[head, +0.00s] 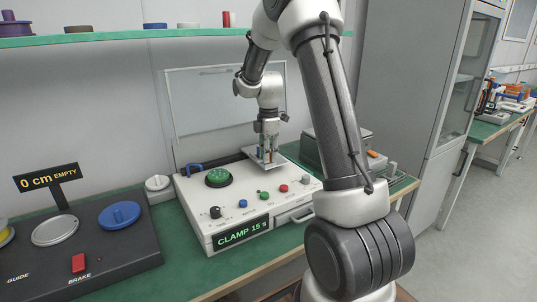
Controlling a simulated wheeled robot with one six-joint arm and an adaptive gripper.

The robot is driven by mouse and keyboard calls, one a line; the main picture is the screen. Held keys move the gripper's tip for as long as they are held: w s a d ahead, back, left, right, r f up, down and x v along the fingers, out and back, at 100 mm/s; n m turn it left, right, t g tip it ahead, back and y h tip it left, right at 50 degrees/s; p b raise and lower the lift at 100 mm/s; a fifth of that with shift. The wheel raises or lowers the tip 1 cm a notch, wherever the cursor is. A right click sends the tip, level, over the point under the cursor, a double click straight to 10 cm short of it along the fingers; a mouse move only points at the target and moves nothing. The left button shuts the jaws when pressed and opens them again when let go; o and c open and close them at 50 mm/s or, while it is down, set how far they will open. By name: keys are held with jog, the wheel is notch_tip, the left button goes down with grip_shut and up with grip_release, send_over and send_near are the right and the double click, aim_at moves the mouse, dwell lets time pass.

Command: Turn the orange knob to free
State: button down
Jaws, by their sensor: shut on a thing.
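My gripper (267,150) points down over a pale metal plate (275,164) at the back right of a white control box (198,213). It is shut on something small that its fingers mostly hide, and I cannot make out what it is. A small orange part (373,154) shows on the grey unit at the right; I cannot tell whether it is the orange knob. No other orange knob is clear on the white box. The green-lit display (242,232) on the box front reads "CLAMP 15 s".
The box top carries a large green knob (218,177) and blue (243,203), green (264,195) and red (283,188) knobs. A grey unit (322,152) stands right of it. A shelf (130,36) runs above.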

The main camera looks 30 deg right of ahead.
jog(key=shift+n, duration=0.6)
jog(key=c, duration=1.2)
grip_release()
jog(key=shift+r, duration=0.1)
notch_tip(320, 180, up, 12)
